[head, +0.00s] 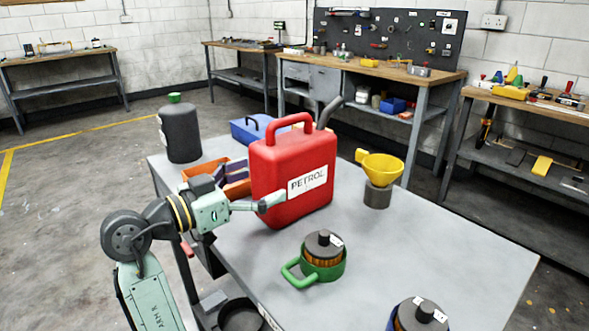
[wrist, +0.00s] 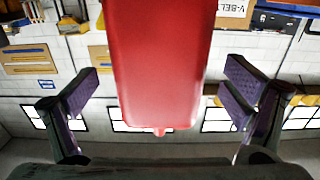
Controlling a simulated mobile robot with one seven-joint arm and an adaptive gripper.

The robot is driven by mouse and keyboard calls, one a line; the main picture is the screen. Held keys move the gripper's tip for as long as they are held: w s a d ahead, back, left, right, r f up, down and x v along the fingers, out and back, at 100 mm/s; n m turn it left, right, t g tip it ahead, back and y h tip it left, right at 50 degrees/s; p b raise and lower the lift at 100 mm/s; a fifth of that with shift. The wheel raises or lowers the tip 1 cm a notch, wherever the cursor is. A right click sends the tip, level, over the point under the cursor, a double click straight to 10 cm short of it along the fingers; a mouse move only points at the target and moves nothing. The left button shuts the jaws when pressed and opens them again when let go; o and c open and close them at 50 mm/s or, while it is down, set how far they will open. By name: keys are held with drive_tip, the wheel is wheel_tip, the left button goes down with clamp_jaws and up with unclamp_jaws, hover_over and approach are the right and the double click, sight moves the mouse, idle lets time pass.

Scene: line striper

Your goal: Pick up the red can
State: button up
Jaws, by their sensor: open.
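The red petrol can (head: 290,175) stands upright on the grey table (head: 410,240), with a red handle on top, a grey spout and a white PETROL label. My gripper (head: 265,203) is at the can's left side in the head view. In the wrist view the can (wrist: 160,65) fills the middle, between the two spread purple-padded fingers of my gripper (wrist: 160,95). The fingers are open, with a gap to the can on each side. The can's far side is hidden.
A green container (head: 325,265) stands in front of the can, and a yellow funnel (head: 382,167) to its right. A dark cylinder (head: 181,133), an orange tray (head: 237,188) and a blue box (head: 247,131) lie behind and left. The table's right side is clear.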

sight(304, 158)
drive_tip(key=p+x, duration=0.2)
drive_tip(key=x, duration=0.3)
drive_tip(key=shift+w+d+f, duration=0.1)
drive_tip(key=shift+w+d, duration=0.05)
drive_tip(key=shift+d, duration=0.05)
drive_tip(key=shift+c, duration=0.6)
drive_tip(key=c, duration=1.7)
drive_tip(key=shift+c, duration=0.6)
